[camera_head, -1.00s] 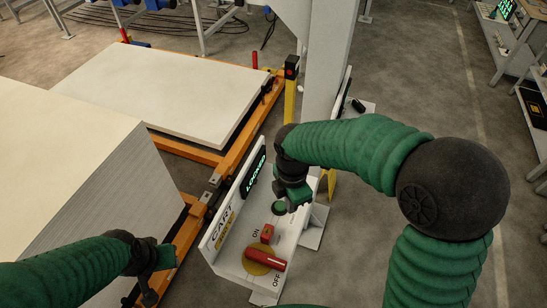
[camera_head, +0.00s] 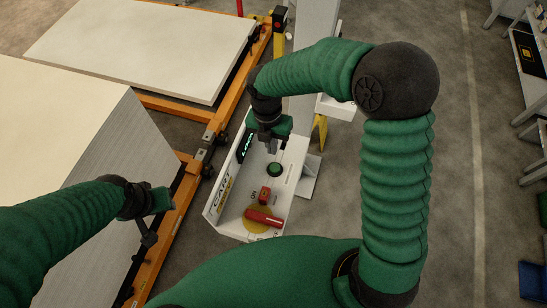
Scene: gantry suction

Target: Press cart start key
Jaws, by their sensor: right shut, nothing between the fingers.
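The white cart control box (camera_head: 230,228) stands in the lower middle, with "CART" lettering on its side panel. On its top are a round green button (camera_head: 275,170), a small red block (camera_head: 264,195) and a red lever (camera_head: 264,217) on a yellow disc. A lit display (camera_head: 246,146) on the panel is partly hidden by my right gripper. My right gripper (camera_head: 271,148) is shut and empty, pointing down just beyond the green button, with a visible gap in the picture. My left gripper (camera_head: 155,222) hangs over the orange rail, away from the box; its finger opening is unclear.
A large pale block (camera_head: 60,110) fills the left side. Behind it a white slab (camera_head: 140,45) lies on an orange frame (camera_head: 180,104). A yellow post (camera_head: 278,45) and a white column (camera_head: 312,22) stand behind the box. Floor to the right is open, with shelving at the edge.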

